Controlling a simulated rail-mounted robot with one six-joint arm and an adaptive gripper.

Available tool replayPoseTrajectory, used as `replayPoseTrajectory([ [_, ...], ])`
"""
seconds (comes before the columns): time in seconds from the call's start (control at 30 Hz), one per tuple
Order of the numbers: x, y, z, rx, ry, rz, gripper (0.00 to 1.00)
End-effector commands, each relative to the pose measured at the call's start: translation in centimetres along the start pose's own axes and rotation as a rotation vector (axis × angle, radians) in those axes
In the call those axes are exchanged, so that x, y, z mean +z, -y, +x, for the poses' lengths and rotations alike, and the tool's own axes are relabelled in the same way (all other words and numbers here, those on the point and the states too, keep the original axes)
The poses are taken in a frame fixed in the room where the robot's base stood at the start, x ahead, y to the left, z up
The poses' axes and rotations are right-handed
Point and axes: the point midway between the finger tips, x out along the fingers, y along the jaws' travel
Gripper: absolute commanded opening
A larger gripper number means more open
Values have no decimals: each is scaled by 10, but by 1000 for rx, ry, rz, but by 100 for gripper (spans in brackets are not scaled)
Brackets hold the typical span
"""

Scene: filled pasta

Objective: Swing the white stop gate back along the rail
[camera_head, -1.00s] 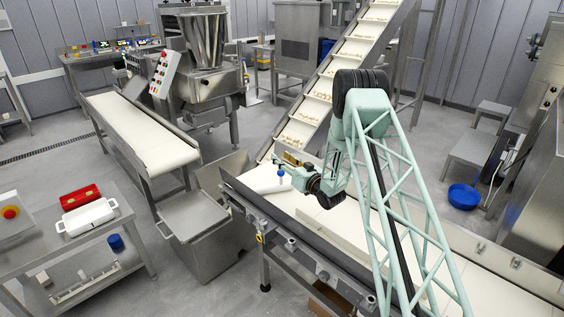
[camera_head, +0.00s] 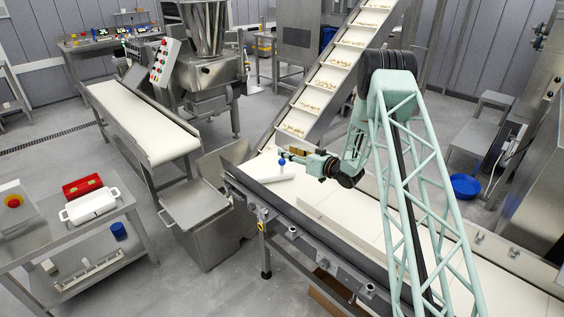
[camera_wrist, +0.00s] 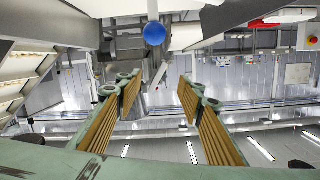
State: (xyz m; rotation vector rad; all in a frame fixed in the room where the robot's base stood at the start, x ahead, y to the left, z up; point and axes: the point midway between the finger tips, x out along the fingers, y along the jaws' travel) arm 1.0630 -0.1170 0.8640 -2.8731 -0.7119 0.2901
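The white stop gate (camera_head: 270,178) lies across the near-left end of the white conveyor belt, below the foot of the incline. A blue ball knob (camera_head: 282,161) stands up on it. My gripper (camera_head: 290,154) is just right of and behind the knob in the head view. In the wrist view my gripper (camera_wrist: 159,92) is open, its two ribbed tan fingers apart with nothing between them. The blue knob (camera_wrist: 154,34) shows there beyond the fingers, above the gap, on a white post. I cannot tell the exact gap between fingers and knob.
A dark guide rail (camera_head: 290,222) runs along the belt's near side. A low white divider (camera_head: 335,222) lies along the belt to the right. The incline with pasta (camera_head: 318,88) rises behind my gripper. A steel bin (camera_head: 195,210) stands left of the belt's end.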

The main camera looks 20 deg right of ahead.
Motion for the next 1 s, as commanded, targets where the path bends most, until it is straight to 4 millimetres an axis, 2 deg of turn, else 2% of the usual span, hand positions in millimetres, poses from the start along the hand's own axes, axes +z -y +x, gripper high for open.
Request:
replayPoseTrajectory([
  [0.3, 20, -21, -47, -79, 176, -27, 35],
  [0.5, 32, -30, -67, -100, 247, -41, 35],
  [1.0, 35, -33, -72, -105, 265, -46, 35],
])
